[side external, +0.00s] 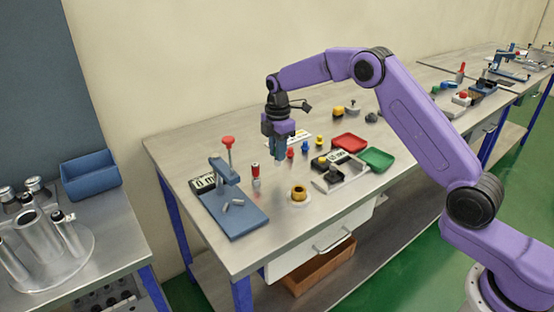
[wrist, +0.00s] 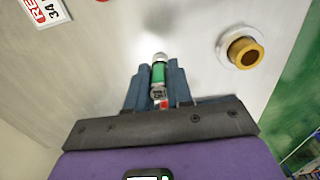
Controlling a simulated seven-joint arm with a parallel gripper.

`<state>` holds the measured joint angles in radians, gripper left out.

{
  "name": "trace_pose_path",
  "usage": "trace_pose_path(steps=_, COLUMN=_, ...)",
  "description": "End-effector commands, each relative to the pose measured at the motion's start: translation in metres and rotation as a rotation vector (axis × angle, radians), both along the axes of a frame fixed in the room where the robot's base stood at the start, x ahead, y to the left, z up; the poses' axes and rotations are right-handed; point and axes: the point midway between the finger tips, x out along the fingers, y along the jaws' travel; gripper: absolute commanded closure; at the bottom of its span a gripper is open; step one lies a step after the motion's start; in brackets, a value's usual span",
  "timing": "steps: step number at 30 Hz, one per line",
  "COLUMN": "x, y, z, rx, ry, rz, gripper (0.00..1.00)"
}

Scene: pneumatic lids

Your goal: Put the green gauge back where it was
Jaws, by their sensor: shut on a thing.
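The green gauge (wrist: 158,73) is a small cylinder with a green band and a pale end, seen in the wrist view between my fingers. My gripper (wrist: 159,68) is shut on it. In the side external view, my gripper (side external: 279,158) points down above the middle of the bench, and the gauge is too small or hidden to make out between the fingers. A red-topped gauge (side external: 255,170) stands upright on the bench to the left of my gripper. The spot where the green gauge stood before cannot be told from these frames.
A blue press stand (side external: 237,213) with a red knob is at the left. A yellow ring on a white base (side external: 299,194) is in front. Red (side external: 349,142) and green (side external: 377,159) trays and a grey holder (side external: 340,178) lie right. Small coloured parts stand near my gripper.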

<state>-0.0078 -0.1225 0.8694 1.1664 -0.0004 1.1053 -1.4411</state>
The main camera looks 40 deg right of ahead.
Motion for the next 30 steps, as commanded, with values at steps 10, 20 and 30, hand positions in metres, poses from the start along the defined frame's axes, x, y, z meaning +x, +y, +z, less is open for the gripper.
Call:
trace_pose_path(steps=10, x=0.004, y=0.000, z=-0.035, rx=0.000, ry=0.000, rz=0.000, gripper=1.00)
trace_pose_path(steps=20, x=0.003, y=0.000, z=-0.037, rx=0.000, ry=0.000, rz=0.000, gripper=1.00)
trace_pose_path(steps=30, x=0.003, y=0.000, z=-0.038, rx=0.000, ry=0.001, rz=0.000, gripper=0.54)
